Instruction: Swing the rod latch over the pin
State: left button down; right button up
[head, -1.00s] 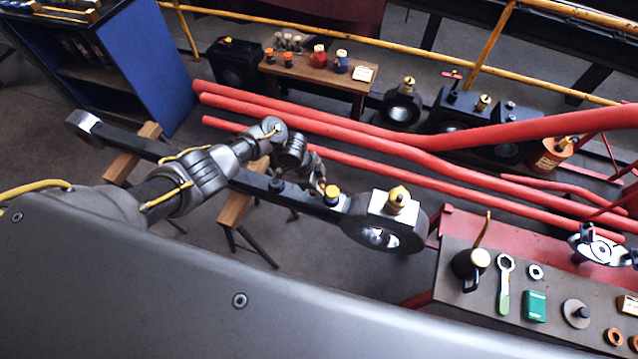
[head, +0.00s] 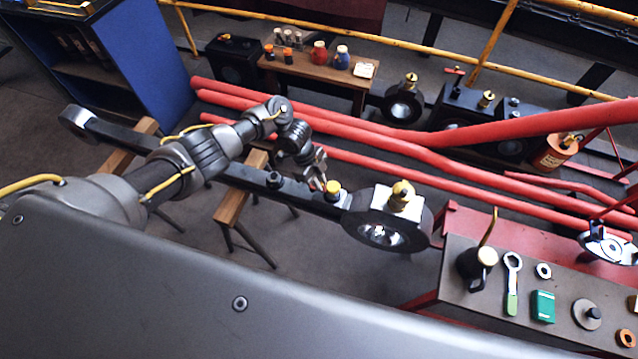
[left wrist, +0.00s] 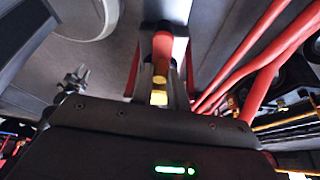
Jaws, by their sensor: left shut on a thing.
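The long dark connecting rod (head: 225,170) lies across wooden trestles, with a big round eye end (head: 420,222) at the right carrying a brass fitting (head: 400,196). A yellow-capped post (head: 333,187) and a dark knob (head: 274,181) stand on the rod. My left gripper (head: 319,182) is low over the rod, just left of the yellow cap, and is shut on a small red-tipped part, likely the latch. The left wrist view shows a red piece (left wrist: 162,46) in line with the fingers. The latch's shape and its contact with the pin are too small to tell.
Red pipes (head: 400,142) run close behind the rod. A tool bench (head: 468,305) with an oil can (head: 477,263) and a spanner (head: 512,280) stands at the right. A blue cabinet (head: 150,75) is at the back left. The floor in front of the rod is open.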

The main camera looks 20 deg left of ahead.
pick_arm(q)
jog(key=c, duration=1.4)
grip_release()
jog(key=shift+o, duration=0.2)
jog(key=p+v, duration=0.1)
jog(key=v, duration=0.9)
jog(key=shift+r, duration=0.45)
